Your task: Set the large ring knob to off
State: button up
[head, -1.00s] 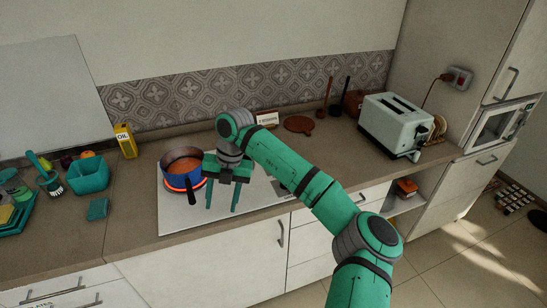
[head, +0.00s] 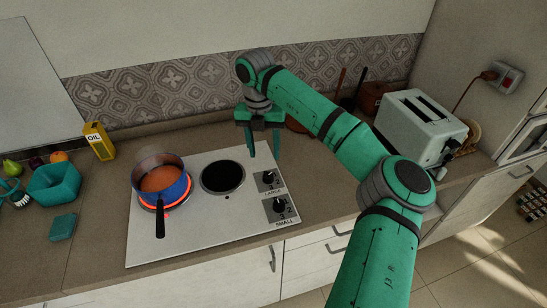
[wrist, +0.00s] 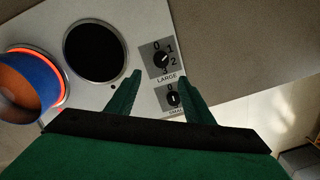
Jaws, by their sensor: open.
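The large ring knob (head: 268,178) is a dark dial on the cooktop's right side, labelled LARGE. It also shows in the wrist view (wrist: 161,60), with marks 0 to 3 around it; its exact setting is too small to tell. The small ring knob (head: 280,206) sits in front of it and shows in the wrist view (wrist: 173,99). My gripper (head: 264,152) is open and empty, above the cooktop's right edge just behind the large knob. In the wrist view its fingertips (wrist: 160,76) appear on either side of the large knob, not touching it.
A blue pot (head: 162,183) of orange food stands on a glowing red ring, handle toward the front. The other ring (head: 223,177) is dark and bare. A toaster (head: 421,127) stands at right; an oil carton (head: 99,141) and teal basket (head: 54,182) stand at left.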

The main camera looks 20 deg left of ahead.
aim_at(268, 174)
jog(key=f, duration=1)
jog(key=shift+w+d+f, duration=0.3)
jog(key=shift+w+f, duration=0.05)
jog(key=shift+w, duration=0.05)
jog(key=shift+w, duration=0.15)
jog(key=c, duration=1)
